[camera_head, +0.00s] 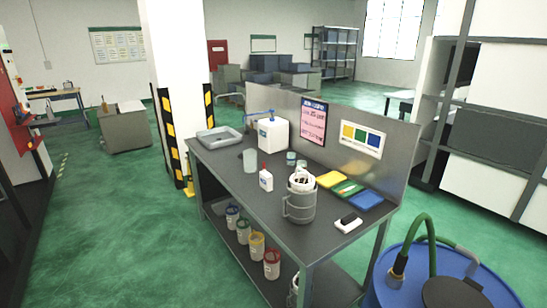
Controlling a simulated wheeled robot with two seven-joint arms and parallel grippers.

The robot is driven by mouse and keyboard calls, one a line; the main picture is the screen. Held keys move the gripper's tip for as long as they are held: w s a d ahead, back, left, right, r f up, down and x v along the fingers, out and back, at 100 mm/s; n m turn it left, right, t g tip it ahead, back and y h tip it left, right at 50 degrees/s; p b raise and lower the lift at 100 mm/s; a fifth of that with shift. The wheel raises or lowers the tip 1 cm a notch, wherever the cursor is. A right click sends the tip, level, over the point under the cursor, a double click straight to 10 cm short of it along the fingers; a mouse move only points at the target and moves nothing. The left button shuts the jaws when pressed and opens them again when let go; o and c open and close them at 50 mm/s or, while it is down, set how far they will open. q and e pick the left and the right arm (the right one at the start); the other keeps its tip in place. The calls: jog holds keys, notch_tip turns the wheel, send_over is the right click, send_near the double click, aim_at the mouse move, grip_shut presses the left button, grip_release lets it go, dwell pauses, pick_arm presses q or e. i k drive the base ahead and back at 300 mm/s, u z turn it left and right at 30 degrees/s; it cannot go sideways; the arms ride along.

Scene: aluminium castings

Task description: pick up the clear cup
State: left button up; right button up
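A translucent pale cup (250,161) stands upright on the dark workbench (235,190), left of the bench's middle. I take it to be the clear cup. Two small teal-tinted cups or jars (291,158) stand farther back to its right; whether they are clear is too small to tell. Neither of my grippers is in view, and nothing of my arms shows near the bench.
A small white bottle with a red cap (265,178) stands close in front of the cup. A white jug with a blue pump (273,134) is behind it, a grey tray (219,139) left. A metal holder (299,206) and blue drum (440,270) are at right.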

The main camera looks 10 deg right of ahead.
aim_at(291, 159)
jog(key=u, duration=0.45)
jog(key=i, duration=1.7)
jog(key=z, duration=0.3)
jog(key=i, duration=1.25)
jog(key=z, duration=0.55)
